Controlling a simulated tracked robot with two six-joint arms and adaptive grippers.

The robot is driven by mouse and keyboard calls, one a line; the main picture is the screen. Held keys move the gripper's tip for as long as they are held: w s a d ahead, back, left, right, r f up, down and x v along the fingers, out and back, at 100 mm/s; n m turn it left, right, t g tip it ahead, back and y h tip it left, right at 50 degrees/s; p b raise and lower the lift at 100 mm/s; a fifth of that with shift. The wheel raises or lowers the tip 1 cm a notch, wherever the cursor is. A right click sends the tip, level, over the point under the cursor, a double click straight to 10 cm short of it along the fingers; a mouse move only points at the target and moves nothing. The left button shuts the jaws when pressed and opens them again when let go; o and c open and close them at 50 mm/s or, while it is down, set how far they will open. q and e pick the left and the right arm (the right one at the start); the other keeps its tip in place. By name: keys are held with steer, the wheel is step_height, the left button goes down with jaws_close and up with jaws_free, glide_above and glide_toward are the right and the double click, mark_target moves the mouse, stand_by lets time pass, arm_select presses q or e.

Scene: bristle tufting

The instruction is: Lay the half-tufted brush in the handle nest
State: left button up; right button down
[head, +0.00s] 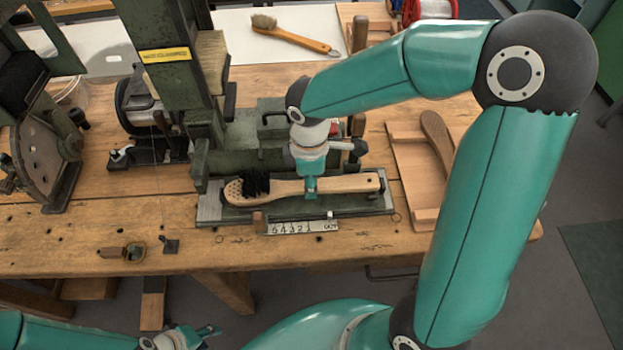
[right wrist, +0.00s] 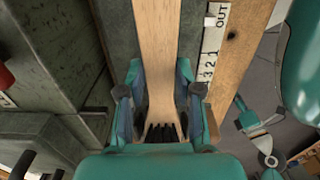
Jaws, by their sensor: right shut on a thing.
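The half-tufted brush (head: 345,184) is a pale wooden handle with black bristles at its left end and bare holes in the head. It lies lengthwise along the metal plate with the handle nest (head: 208,212) under the machine. My right gripper (head: 311,190) is shut on the brush around its middle, from above. In the right wrist view the brush (right wrist: 160,45) runs between the fingers, its bristles close to the palm. Whether it touches the nest floor is hidden. My left gripper (head: 205,334) is low at the left, away from the brush; its finger opening is unclear.
A ruler-like scale (head: 300,227) lies along the plate's front edge. The green tufting machine (head: 160,70) stands close behind and left. A wooden tray (head: 408,160) with a bare handle (head: 437,135) is at right. A finished-looking brush (head: 290,35) lies on the back table.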

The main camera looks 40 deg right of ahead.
steer(key=shift+f+b, duration=0.3)
steer(key=shift+f, duration=0.1)
steer(key=c, duration=0.7)
jaws_free()
steer(key=shift+o, duration=0.3)
steer(key=o, duration=0.3)
steer(key=shift+o, duration=0.2)
steer(key=shift+r, duration=0.15)
steer(key=shift+r+p, duration=3)
steer(key=shift+r, duration=0.45)
steer(key=shift+w, duration=0.1)
